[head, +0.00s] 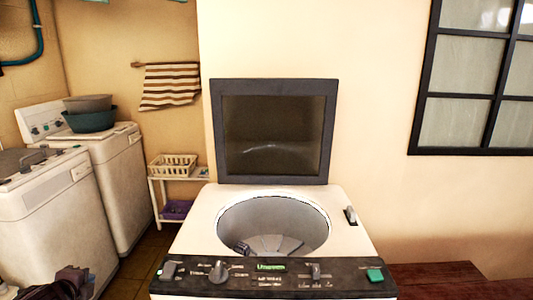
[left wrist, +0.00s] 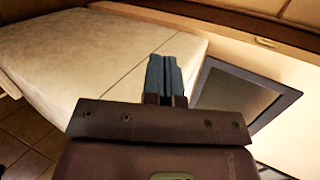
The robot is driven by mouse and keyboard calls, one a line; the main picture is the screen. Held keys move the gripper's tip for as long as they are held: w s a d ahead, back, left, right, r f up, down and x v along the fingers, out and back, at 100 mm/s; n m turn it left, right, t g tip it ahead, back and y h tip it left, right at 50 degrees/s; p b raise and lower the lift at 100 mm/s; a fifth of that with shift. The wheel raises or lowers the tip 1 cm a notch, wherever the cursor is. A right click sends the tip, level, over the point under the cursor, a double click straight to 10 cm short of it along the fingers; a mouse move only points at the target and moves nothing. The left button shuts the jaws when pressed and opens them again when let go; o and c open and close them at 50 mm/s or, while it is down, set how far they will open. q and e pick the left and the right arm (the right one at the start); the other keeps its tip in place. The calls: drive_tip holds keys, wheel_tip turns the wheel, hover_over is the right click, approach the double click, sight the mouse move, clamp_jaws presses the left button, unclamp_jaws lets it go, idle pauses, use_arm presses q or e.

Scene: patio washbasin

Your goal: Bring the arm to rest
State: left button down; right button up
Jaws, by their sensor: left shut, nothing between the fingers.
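My left gripper (head: 78,278) shows as a dark shape at the lower left edge of the head view, left of the open washer and low in front of the white machines. In the left wrist view its two blue-grey fingers (left wrist: 166,76) are together with nothing between them. My right gripper is in neither view.
An open top-load washer (head: 345,238) stands in front, its dark-framed lid (head: 331,130) raised against the wall. Two white machines (head: 48,205) stand at the left, basins (head: 90,120) on the farther one. A small rack (head: 182,178) stands between. A brown wooden surface (head: 440,275) is right.

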use_arm(q)
drive_tip(key=s+f+n+g+h, duration=0.1)
drive_tip(key=s+f+n, duration=0.35)
drive_tip(key=s, duration=0.85)
drive_tip(key=s+f+n+g+h, duration=0.1)
drive_tip(key=s+f+n, duration=0.4)
drive_tip(key=s, duration=0.9)
drive_tip(key=w+d+f+n, duration=0.1)
drive_tip(key=d+n, duration=0.3)
drive_tip(key=d, duration=0.6)
drive_tip(key=d+f+n+t, duration=0.1)
drive_tip(key=d+f+n, duration=0.2)
drive_tip(key=d, duration=0.6)
drive_tip(key=shift+w+d+f+n+t, duration=0.3)
drive_tip(key=shift+w+d+f+n, duration=0.1)
drive_tip(key=shift+f, duration=0.45)
drive_tip(key=shift+a, duration=0.1)
